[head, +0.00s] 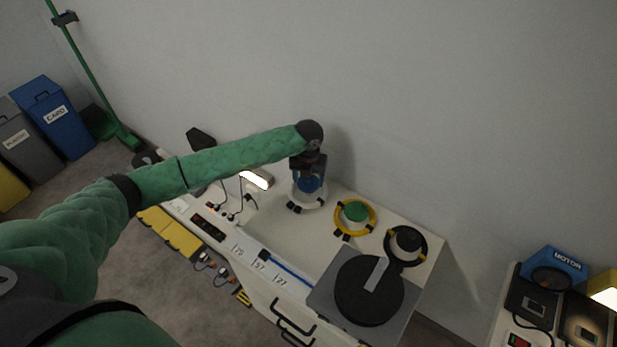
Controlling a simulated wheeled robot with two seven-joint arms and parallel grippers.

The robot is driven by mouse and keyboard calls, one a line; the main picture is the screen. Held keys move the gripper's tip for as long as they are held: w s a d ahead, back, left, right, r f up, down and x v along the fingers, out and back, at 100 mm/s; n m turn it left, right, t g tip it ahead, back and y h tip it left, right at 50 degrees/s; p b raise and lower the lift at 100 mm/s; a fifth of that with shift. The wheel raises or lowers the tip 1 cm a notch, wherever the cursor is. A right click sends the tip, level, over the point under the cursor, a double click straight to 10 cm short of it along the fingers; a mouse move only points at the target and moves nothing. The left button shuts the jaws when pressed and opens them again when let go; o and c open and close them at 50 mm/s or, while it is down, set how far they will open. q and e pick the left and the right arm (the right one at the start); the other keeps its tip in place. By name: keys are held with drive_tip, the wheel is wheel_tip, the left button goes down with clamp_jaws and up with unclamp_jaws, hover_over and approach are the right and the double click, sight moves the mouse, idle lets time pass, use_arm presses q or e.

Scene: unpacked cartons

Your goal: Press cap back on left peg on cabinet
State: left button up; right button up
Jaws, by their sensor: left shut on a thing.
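My left gripper (308,169) points down over the left peg position on the white cabinet (270,235). It is shut on a blue cap (311,184). A white ring (312,202) lies around that spot, just below the cap. The peg itself is hidden, so I cannot tell whether the cap is touching it. To the right, a yellow ring (341,224) surrounds a green cap (356,212). Further right, a black ring (420,250) surrounds a dark cap with a pale rim (408,239). My right gripper is not in view.
A grey unit with a black disc (350,290) sits at the cabinet's front right. A blue rod (285,267) lies along the front edge. A lit lamp (257,179) and cables are left of the gripper. Another table with a blue box (560,262) stands far right. The wall is close behind.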

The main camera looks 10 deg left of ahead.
use_arm(q)
drive_tip(key=shift+f, duration=0.5)
drive_tip(key=o, duration=1.1)
drive_tip(key=shift+o, duration=1.1)
